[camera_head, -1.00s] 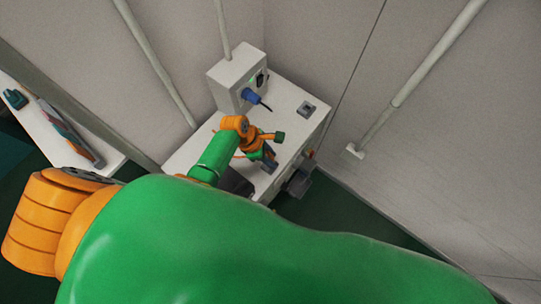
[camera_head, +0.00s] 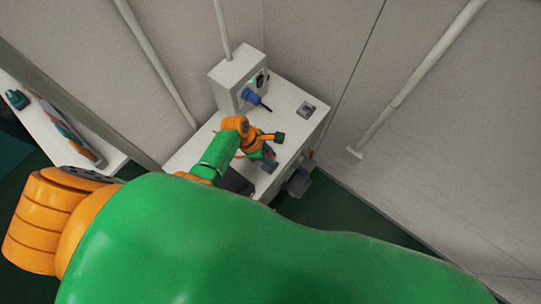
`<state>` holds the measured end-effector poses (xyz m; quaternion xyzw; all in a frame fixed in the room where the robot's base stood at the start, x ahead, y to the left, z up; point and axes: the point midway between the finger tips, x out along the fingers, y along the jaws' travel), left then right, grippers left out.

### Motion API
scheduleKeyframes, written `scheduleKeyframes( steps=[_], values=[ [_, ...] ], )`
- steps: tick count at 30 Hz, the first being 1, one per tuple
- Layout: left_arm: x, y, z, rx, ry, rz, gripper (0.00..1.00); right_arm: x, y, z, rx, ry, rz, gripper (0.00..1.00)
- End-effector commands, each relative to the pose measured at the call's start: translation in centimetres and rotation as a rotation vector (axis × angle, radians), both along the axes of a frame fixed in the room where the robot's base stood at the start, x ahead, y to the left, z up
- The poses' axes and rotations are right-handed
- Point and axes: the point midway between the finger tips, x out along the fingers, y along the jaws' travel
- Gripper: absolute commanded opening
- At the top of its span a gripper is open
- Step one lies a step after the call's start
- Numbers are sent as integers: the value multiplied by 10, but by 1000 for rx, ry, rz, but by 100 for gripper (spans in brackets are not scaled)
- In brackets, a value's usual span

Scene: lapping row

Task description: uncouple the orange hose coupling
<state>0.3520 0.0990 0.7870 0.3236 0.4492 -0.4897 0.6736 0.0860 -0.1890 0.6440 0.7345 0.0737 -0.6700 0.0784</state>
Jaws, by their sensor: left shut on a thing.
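My left arm comes in from the left and reaches over a white bench (camera_head: 290,92). My left gripper (camera_head: 268,163) is small and dark grey at the arm's far end, low over the bench's front part. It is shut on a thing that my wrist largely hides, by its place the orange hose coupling. A thin bit of orange shows just left of the wrist. I cannot make out the coupling's halves or whether they are joined. My right gripper is not in view.
A white box (camera_head: 233,84) with a blue plug (camera_head: 251,97) and black cable stands at the bench's back. A small grey fitting (camera_head: 306,108) sits on the right part of the top. A grey part (camera_head: 299,182) juts from the bench's side. Pipes run along the walls.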

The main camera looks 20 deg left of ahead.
Motion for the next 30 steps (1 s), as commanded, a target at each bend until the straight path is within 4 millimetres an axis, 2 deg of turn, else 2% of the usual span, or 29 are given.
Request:
scheduleKeyframes(
  steps=[30],
  values=[
    [0, 0, -24, 0, 1, 0, 0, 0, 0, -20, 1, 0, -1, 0]
  ],
)
